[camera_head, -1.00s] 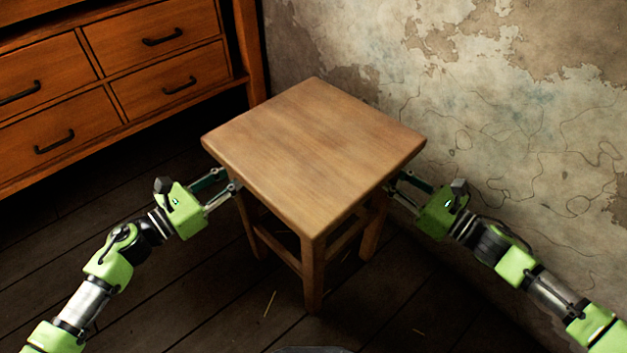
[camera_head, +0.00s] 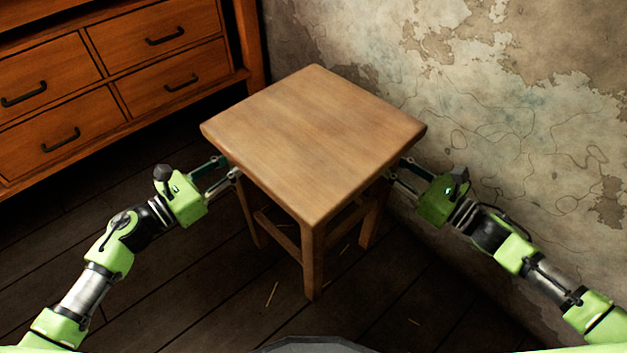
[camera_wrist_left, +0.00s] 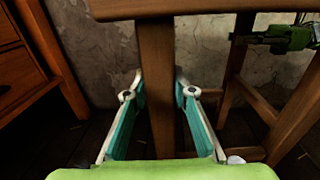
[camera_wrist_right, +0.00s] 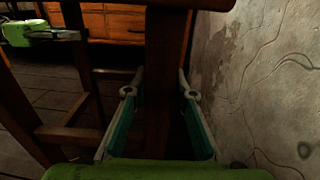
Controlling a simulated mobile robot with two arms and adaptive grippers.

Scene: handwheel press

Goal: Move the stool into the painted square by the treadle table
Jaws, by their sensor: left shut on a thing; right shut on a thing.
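The wooden stool (camera_head: 315,135) has a square top and stands near the wall in the head view, one corner towards me. My left gripper (camera_head: 232,168) reaches under its left corner. In the left wrist view its fingers (camera_wrist_left: 160,95) are around a stool leg (camera_wrist_left: 159,70). My right gripper (camera_head: 388,172) reaches under the right corner. In the right wrist view its fingers (camera_wrist_right: 160,92) are around another leg (camera_wrist_right: 165,60). Both are shut on the stool. The fingertips are partly hidden by the stool top in the head view. The painted square and the treadle table are not in view.
A wooden drawer cabinet (camera_head: 115,75) stands at the back left. A peeling plaster wall (camera_head: 520,110) runs along the right, close to the right gripper. Dark floorboards (camera_head: 180,285) are clear in front and to the left, with a few straws.

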